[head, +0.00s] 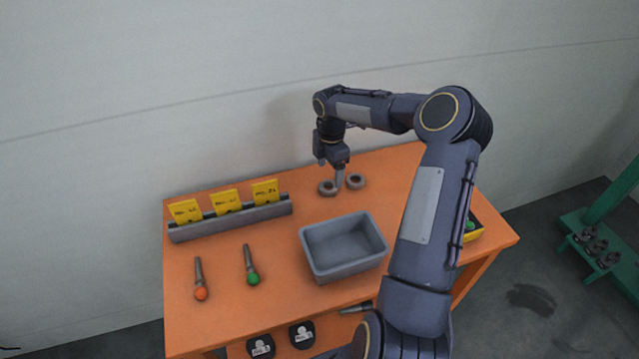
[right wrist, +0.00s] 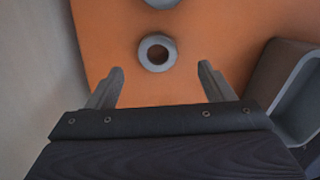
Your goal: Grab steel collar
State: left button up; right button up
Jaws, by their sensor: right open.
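Two small grey steel collars lie flat near the back of the orange table, a left one (head: 322,188) and a right one (head: 361,183) in the head view. My right gripper (head: 340,183) points down between and just above them, its fingers partly merging with the collars there. In the right wrist view the gripper (right wrist: 161,70) is open and empty. One ring-shaped collar (right wrist: 170,53) lies just beyond the fingertips, roughly centred between them. A second collar (right wrist: 162,3) is cut off by the top edge. My left gripper is out of view.
A grey bin (head: 350,270) stands in front of the collars, and shows at right in the wrist view (right wrist: 275,80). A grey rack (head: 230,220) with yellow cards is at left. Orange-knobbed (head: 200,293) and green-knobbed (head: 253,279) tools lie in front. A wall is behind.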

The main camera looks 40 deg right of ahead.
aim_at(329, 190)
jog(key=f, duration=0.3)
jog(key=f+p, duration=0.1)
jog(key=f, duration=0.1)
jog(key=shift+w+f, duration=0.2)
jog(key=shift+f, duration=0.2)
jog(key=c, duration=1.1)
jog(key=shift+c, duration=0.5)
jog(key=shift+r, duration=0.15)
